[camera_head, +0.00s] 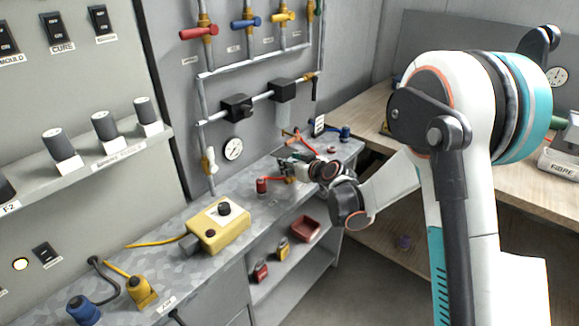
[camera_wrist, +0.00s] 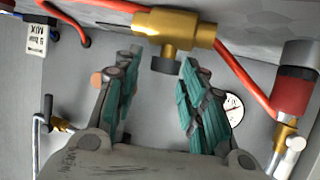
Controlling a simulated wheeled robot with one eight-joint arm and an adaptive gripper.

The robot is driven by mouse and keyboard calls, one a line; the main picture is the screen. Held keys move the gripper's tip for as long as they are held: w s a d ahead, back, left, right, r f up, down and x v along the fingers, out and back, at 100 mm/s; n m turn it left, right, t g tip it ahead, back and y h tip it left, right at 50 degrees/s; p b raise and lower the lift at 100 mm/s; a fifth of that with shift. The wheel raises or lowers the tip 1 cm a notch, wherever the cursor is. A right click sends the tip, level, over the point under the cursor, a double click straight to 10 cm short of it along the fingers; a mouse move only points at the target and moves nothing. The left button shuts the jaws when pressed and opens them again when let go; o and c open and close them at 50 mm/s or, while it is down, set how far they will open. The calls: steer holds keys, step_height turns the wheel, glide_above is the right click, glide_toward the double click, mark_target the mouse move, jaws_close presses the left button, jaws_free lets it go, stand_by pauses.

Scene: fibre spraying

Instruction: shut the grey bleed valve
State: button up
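A brass fitting (camera_wrist: 180,25) with a short dark grey knob (camera_wrist: 166,64) shows at the top of the wrist view. The knob looks like the grey bleed valve. Red hoses join the fitting on both sides. My gripper (camera_wrist: 162,72) is open, with one teal-padded finger on each side of the knob. The fingertips appear apart from the knob, and nothing is held. In the head view my gripper (camera_head: 288,166) is low over the far end of the grey bench, and it largely hides the fitting. Whether the valve is open or shut cannot be told.
A red-capped brass part (camera_wrist: 297,90) stands close to my gripper's right in the wrist view. It shows left of my gripper in the head view (camera_head: 262,186). A yellow control box (camera_head: 217,228) sits nearer on the bench. Wall pipes carry a red-handled valve (camera_head: 199,33) and others.

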steer(key=shift+w+a+f, duration=0.2)
steer(key=shift+w+a, duration=0.05)
steer(key=shift+w, duration=0.15)
jaws_close()
steer(key=shift+n+g+y, duration=0.7)
steer(key=shift+n+y, duration=0.2)
steer(key=shift+s+a+n+g+y, duration=0.2)
steer(key=shift+s+n+g+y, duration=0.05)
steer(key=shift+n+g+y, duration=0.65)
